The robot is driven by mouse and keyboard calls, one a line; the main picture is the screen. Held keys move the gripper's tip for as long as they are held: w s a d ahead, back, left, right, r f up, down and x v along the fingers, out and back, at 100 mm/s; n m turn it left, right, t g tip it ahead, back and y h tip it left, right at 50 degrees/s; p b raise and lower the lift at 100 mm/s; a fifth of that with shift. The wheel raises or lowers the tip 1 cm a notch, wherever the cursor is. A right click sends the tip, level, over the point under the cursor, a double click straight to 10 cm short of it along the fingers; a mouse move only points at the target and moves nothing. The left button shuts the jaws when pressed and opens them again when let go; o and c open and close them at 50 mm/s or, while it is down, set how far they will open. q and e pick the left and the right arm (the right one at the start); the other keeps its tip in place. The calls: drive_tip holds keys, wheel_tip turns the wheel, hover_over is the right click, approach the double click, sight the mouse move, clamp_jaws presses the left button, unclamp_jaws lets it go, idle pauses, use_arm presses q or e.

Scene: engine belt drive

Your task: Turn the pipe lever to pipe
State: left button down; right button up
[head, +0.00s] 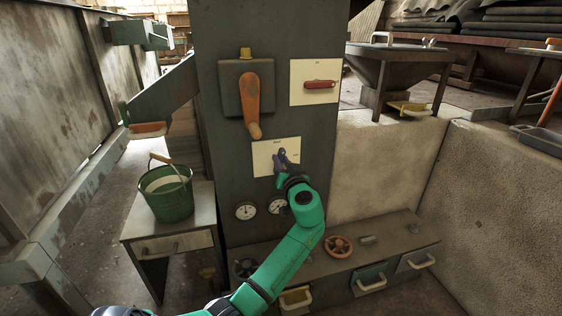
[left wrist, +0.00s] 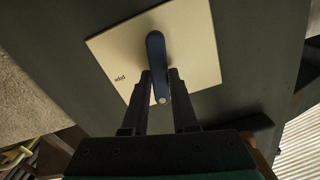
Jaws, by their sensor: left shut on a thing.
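The pipe lever is a dark blue handle on a pale plate (head: 262,160) on the front of the dark column. In the left wrist view the lever (left wrist: 156,50) lies across the plate (left wrist: 196,40), with a small word printed beside it that is hard to read. My left gripper (head: 285,161) is at the plate and hides much of the lever in the head view. In the left wrist view its two fingers (left wrist: 161,84) are on either side of the lever's free end, shut on it. My right gripper is in neither view.
Above the plate are an orange lever (head: 250,95) and a red handle (head: 320,84) on another pale plate. Gauges (head: 245,211) sit below. A green bucket (head: 168,195) stands on a small table at left. An orange valve wheel (head: 338,246) is on the low bench.

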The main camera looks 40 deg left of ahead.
use_arm(q)
drive_tip(key=m+p, duration=0.1)
drive_tip(key=m, duration=0.2)
drive_tip(key=shift+w+f+m, duration=0.1)
drive_tip(key=shift+m, duration=0.3)
drive_tip(key=shift+d+m+p, duration=0.1)
drive_tip(key=shift+m+p, duration=0.35)
drive_tip(key=shift+m, duration=0.45)
drive_tip(key=m+p, duration=0.1)
drive_tip(key=m, duration=0.1)
drive_tip(key=shift+f+m, duration=0.1)
drive_tip(key=shift+m, duration=0.3)
drive_tip(key=shift+w+d+f+m+p, duration=0.1)
drive_tip(key=shift+f+m+p, duration=0.15)
drive_tip(key=shift+m+p, duration=1.05)
drive_tip(key=shift+f+m+p, duration=0.25)
drive_tip(key=shift+m+p, duration=0.3)
drive_tip(key=shift+m, duration=1.45)
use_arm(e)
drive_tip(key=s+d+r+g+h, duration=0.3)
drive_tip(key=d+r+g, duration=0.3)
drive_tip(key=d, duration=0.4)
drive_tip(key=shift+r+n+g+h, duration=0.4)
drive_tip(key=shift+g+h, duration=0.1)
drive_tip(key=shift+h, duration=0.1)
use_arm(q)
drive_tip(key=c, duration=0.8)
unclamp_jaws()
drive_tip(key=shift+o, duration=0.4)
drive_tip(key=shift+r, duration=0.15)
